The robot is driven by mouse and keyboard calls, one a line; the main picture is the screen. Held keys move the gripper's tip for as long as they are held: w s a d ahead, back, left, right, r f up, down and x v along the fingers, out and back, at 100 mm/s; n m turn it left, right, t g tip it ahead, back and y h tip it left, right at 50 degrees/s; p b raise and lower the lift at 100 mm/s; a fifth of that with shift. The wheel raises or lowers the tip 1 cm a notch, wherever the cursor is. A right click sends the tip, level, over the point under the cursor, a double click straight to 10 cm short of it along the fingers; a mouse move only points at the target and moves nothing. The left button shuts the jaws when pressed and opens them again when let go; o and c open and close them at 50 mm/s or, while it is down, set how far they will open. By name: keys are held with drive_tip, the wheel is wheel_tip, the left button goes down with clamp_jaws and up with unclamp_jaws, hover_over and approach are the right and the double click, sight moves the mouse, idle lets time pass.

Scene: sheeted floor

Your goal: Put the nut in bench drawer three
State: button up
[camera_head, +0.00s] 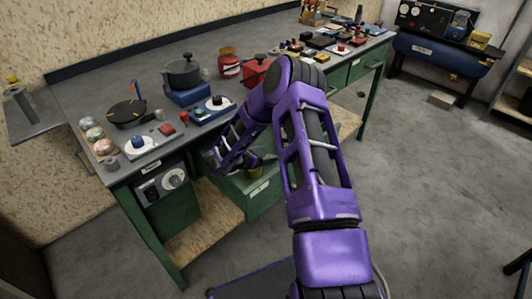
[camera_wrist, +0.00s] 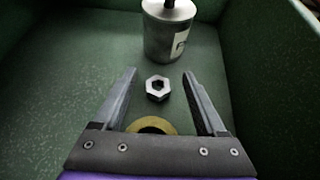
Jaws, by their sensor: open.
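A silvery hex nut (camera_wrist: 157,97) lies on the floor of a green drawer (camera_wrist: 60,100) in the wrist view. My gripper (camera_wrist: 159,74) is open and empty, with its fingers pointing into the drawer. The nut shows between the two fingertips and no finger is seen touching it. In the head view the pulled-out green drawer (camera_head: 262,190) is under the bench, and my purple arm hides much of it. The label on its front is too small to read.
A grey canister (camera_wrist: 168,35) with a pale label stands in the drawer just beyond the nut. A yellow ring-shaped thing (camera_wrist: 152,124) is partly hidden by my gripper. Drawer walls rise on the sides. The bench top (camera_head: 125,75) holds pots and many small items.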

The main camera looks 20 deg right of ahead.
drive_tip(key=v, duration=1.2)
drive_tip(key=shift+r, duration=0.4)
drive_tip(key=shift+p, duration=0.3)
